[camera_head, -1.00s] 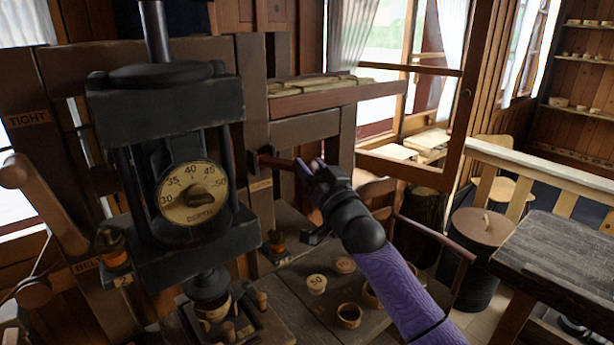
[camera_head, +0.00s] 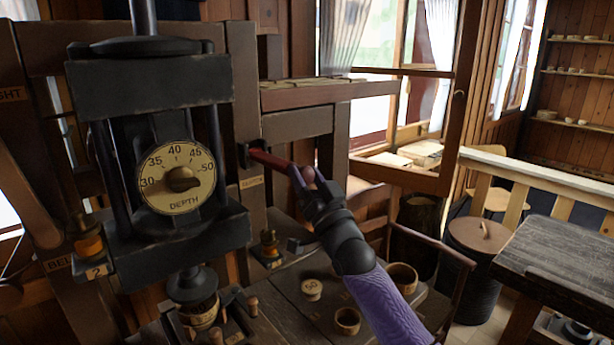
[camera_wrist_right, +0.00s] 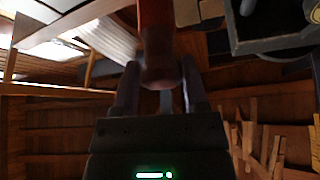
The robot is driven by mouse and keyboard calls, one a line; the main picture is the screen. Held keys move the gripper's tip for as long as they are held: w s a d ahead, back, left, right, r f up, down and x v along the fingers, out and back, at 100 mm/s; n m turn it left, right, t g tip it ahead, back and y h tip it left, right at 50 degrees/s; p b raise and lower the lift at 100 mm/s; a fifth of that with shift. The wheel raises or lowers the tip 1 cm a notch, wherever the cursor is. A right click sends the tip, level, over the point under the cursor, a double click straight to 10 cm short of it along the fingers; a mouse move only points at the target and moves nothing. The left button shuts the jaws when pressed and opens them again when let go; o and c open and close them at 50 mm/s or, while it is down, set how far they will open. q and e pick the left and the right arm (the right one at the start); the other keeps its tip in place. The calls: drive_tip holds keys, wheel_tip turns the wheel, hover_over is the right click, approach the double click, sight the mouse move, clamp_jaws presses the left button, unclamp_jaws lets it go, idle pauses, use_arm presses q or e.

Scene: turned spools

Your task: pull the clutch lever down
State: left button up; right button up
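The clutch lever (camera_head: 270,160) is a dark red bar. It comes out of a slot in the wooden post and slopes down to the right, towards the camera, to a rounded knob. My right gripper (camera_head: 307,183) is at the knob end, with a finger on each side, and looks shut on it. In the right wrist view the red lever (camera_wrist_right: 156,30) reaches down between the two fingertips (camera_wrist_right: 160,72), its rounded end in the middle. The exact contact is partly hidden. My left gripper is not in view.
A dark press with a depth dial (camera_head: 177,178) stands left of the lever. Below are a small wooden cup (camera_head: 347,320), a numbered spool (camera_head: 311,289) and an orange-and-black piece (camera_head: 268,243) on the bench. A shelf (camera_head: 330,95) runs above the lever.

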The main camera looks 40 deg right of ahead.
drive_tip(key=shift+o, duration=1.2)
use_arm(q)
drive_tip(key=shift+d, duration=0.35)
use_arm(e)
drive_tip(key=shift+o, duration=0.5)
drive_tip(key=shift+s, duration=0.1)
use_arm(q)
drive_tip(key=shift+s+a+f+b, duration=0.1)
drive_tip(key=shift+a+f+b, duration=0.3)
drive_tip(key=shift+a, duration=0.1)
use_arm(e)
drive_tip(key=v, duration=0.9)
drive_tip(key=shift+s+f, duration=0.2)
drive_tip(key=shift+s, duration=0.15)
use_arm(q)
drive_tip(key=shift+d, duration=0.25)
